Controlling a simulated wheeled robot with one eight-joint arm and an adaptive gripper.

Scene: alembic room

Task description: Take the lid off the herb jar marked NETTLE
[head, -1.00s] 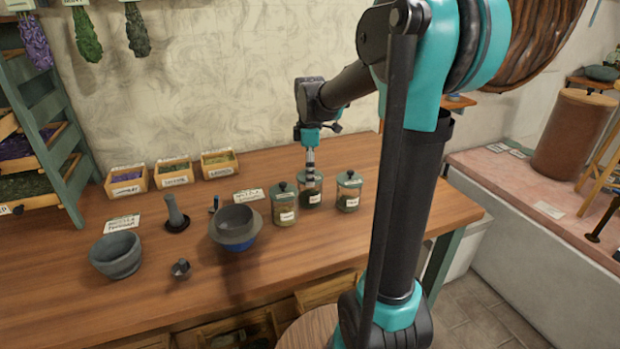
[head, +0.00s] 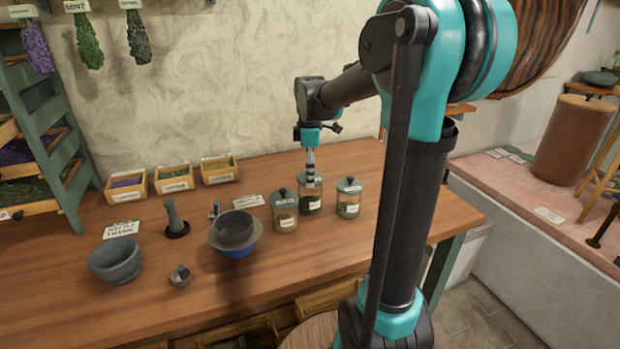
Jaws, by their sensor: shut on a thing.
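Three glass herb jars with dark lids and white labels stand close together on the wooden table: a left jar (head: 284,214), a middle jar (head: 311,201) and a right jar (head: 348,202). The labels are too small to read, so I cannot tell which one is NETTLE. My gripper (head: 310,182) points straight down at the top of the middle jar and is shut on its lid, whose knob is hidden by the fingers. The middle jar stands upright, and I cannot tell whether its lid is apart from the rim. The left and right jars have their lids on.
Left of the jars stand a grey bowl on a blue base (head: 234,231), a pestle (head: 174,218), a mortar (head: 115,259) and a small metal cup (head: 180,276). Small wooden boxes (head: 173,178) line the wall. The table right of the jars is clear up to my arm.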

